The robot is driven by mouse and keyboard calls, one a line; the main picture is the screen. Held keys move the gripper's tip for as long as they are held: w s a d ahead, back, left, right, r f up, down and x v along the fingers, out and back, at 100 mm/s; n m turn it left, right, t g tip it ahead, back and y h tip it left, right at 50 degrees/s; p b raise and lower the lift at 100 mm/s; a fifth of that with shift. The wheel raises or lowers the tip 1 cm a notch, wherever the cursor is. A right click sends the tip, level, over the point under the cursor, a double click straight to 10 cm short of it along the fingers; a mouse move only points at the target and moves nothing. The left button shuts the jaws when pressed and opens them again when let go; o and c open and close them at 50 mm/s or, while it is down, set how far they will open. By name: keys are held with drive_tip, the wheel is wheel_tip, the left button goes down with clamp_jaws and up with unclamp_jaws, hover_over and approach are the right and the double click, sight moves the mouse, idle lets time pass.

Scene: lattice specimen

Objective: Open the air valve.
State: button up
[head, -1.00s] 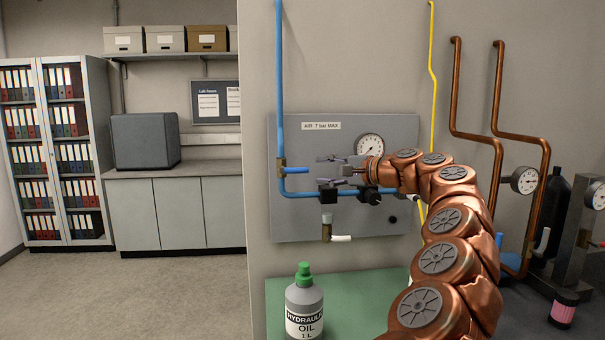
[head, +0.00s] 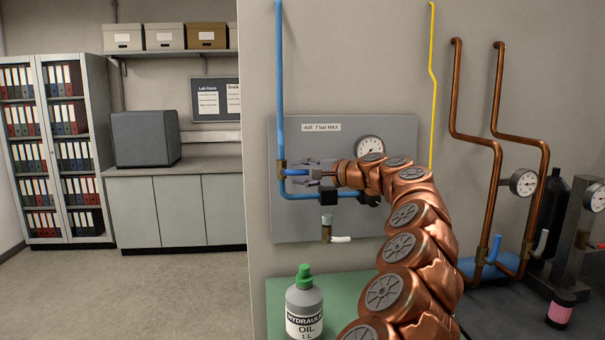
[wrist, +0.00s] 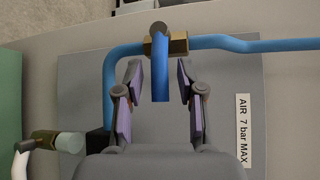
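The air valve is a brass body (head: 281,169) with a blue lever (head: 294,172), set in the blue air pipe (head: 279,80) at the left of the grey panel. In the wrist view the brass body (wrist: 166,44) is at the top centre, and the blue lever (wrist: 160,78) sticks out from it towards my wrist. My gripper (head: 309,172) is at the lever. In the wrist view its fingers (wrist: 159,88) are open, one on each side of the lever, with a gap on both sides.
The grey panel (head: 300,222) carries an "AIR 7 bar MAX" label (head: 321,127), a gauge (head: 369,149) and a lower brass fitting with a white handle (head: 341,239). A hydraulic oil bottle (head: 304,308) stands below. Copper pipes (head: 497,110) run at the right.

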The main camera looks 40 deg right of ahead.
clamp_jaws()
idle(0.3)
